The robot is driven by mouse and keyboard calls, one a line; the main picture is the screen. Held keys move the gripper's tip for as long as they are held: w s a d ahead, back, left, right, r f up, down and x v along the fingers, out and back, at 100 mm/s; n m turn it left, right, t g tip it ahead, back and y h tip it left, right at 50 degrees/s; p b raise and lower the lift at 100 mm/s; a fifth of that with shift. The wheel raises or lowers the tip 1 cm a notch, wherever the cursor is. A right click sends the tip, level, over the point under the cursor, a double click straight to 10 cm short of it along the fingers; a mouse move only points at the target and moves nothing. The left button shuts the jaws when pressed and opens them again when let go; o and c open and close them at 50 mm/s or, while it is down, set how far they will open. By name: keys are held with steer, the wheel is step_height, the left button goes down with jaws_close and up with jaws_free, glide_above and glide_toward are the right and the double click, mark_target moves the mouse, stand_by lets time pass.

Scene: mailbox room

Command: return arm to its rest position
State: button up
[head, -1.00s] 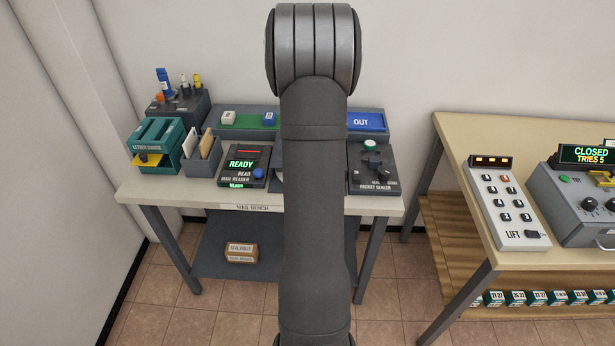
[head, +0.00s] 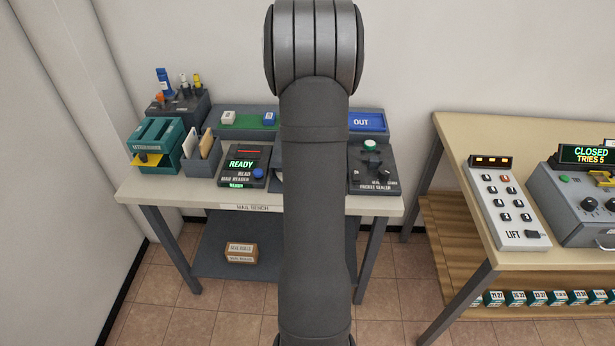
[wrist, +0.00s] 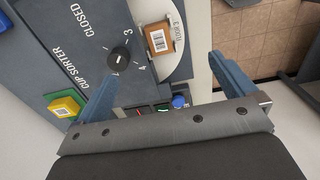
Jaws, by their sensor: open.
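My arm (head: 315,200) stands raised and folded across the middle of the head view, hiding part of the mail bench behind it. My gripper (wrist: 165,82) shows only in the wrist view, with its two blue fingers spread wide apart. Nothing is held between the fingers. Beyond them in the wrist view is the grey cup sorter (wrist: 85,50) with a black dial. A small brown box (wrist: 163,38) with a barcode label sits on a pale round plate (wrist: 180,68) there. I cannot tell the height of the fingers above these.
The mail bench (head: 150,190) carries a teal letter device (head: 155,145), a reader (head: 243,165) showing READY and a packet sealer (head: 373,170). A second table (head: 460,150) at the right holds a lift keypad (head: 507,205) and a grey machine (head: 580,205) reading CLOSED. Floor shows between the tables.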

step_height(320, 180, up, 7)
steer(key=shift+r, duration=0.15)
steer(key=shift+c, duration=0.2)
